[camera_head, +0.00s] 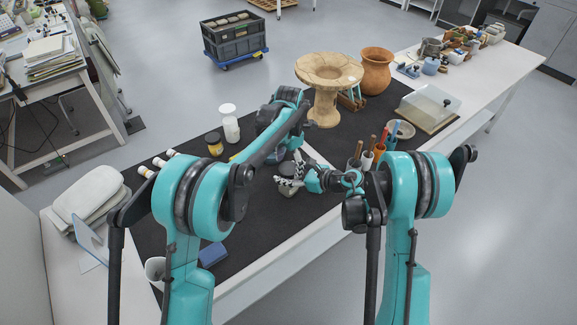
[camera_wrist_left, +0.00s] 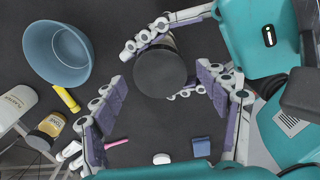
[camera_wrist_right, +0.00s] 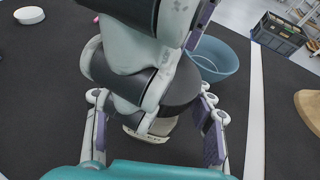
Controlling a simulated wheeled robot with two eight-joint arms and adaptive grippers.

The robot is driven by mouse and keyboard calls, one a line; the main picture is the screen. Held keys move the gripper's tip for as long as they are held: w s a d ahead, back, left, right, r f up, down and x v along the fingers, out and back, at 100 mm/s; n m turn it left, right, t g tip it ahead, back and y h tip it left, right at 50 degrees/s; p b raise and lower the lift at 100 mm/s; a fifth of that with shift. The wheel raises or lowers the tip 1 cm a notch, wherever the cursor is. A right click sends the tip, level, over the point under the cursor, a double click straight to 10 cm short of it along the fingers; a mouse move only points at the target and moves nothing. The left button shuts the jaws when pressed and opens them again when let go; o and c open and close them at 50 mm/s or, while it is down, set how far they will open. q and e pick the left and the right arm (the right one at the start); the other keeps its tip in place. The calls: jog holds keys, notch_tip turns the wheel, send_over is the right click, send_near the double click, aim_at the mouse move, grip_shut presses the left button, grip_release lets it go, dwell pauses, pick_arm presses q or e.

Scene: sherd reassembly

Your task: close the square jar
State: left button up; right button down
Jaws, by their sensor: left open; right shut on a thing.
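The jar (camera_head: 287,188) stands on the dark mat near the middle of the head view. Its pale, labelled body (camera_wrist_right: 150,136) and round black lid (camera_wrist_right: 182,92) show in the right wrist view. The lid also shows from above in the left wrist view (camera_wrist_left: 161,72). The lid rests on top of the jar; I cannot tell whether it is fully seated. My right gripper (camera_wrist_right: 155,127) is shut on the jar's body from the side. My left gripper (camera_wrist_left: 158,93) is open above the jar, its fingers spread apart on either side of the lid, holding nothing.
A blue bowl (camera_wrist_left: 58,54), a yellow stick (camera_wrist_left: 67,98) and a dark labelled jar (camera_wrist_left: 46,130) lie near. A blue block (camera_head: 212,254) is at the front. Cups with tools (camera_head: 366,160) stand right of my right gripper. A stone pedestal (camera_head: 325,104) stands behind.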

pick_arm(q)
jog(key=shift+r, duration=1.7)
notch_tip(320, 180, up, 4)
jog(key=shift+f, duration=0.25)
jog(key=shift+f, duration=0.15)
jog(key=shift+f, duration=3.95)
